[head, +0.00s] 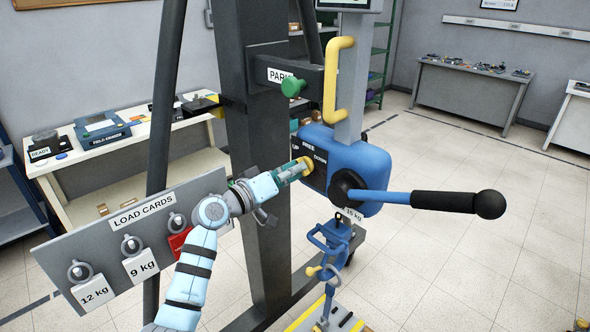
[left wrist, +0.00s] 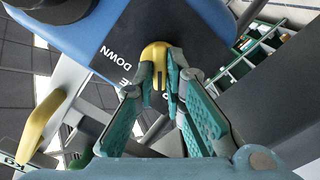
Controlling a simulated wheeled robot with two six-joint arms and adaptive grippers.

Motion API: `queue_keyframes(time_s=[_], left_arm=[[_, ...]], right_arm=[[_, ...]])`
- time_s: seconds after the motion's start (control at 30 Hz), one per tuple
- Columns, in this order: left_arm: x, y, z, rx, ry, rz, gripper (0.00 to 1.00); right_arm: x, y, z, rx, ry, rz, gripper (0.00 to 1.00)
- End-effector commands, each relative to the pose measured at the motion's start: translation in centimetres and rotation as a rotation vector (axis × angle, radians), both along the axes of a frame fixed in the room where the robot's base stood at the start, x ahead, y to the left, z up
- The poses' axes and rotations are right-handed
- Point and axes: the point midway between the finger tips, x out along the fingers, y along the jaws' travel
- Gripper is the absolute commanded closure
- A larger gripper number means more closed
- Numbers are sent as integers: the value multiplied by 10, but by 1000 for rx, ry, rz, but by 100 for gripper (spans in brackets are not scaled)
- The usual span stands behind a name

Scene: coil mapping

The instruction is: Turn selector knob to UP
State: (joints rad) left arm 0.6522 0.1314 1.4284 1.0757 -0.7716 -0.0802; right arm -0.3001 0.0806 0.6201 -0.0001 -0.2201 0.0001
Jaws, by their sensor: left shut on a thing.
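The selector knob (left wrist: 155,55) is yellow and sits on a black label plate (left wrist: 128,45) on the blue hoist body (head: 355,165). The plate carries the words UP, FREE and DOWN, partly covered by my gripper. My left gripper (left wrist: 161,76) is shut on the knob, with one teal finger on each side of it. In the head view my left gripper (head: 303,166) reaches the plate from the left, and the knob (head: 307,163) shows at its fingertips. Which word the knob points to cannot be told. My right gripper is not in view.
A blue lever with a black grip (head: 445,202) sticks out right from the hoist. A yellow handle (head: 337,80) and a green knob (head: 292,87) are above. A dark column (head: 252,140) is behind.

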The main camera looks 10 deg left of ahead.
Motion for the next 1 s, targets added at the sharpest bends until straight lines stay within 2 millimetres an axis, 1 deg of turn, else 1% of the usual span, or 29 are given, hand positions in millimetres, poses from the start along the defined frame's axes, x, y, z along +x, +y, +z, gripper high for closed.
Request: queue_keyframes(time_s=[0.27,0.3,0.4,0.67,0.77,0.87,1.0], left_arm=[[0,0,-2,-2,5,-1,100],[0,0,-2,-2,5,-1,84],[0,0,-1,-2,3,-1,69],[0,0,-1,-1,1,-1,69],[-5,3,0,1,-1,0,69],[-19,13,-1,3,1,-1,69],[-52,35,-2,7,1,1,69]], right_arm=[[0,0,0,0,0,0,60],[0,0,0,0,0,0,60],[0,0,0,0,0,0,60],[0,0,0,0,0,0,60],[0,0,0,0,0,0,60],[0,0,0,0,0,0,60],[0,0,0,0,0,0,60]])
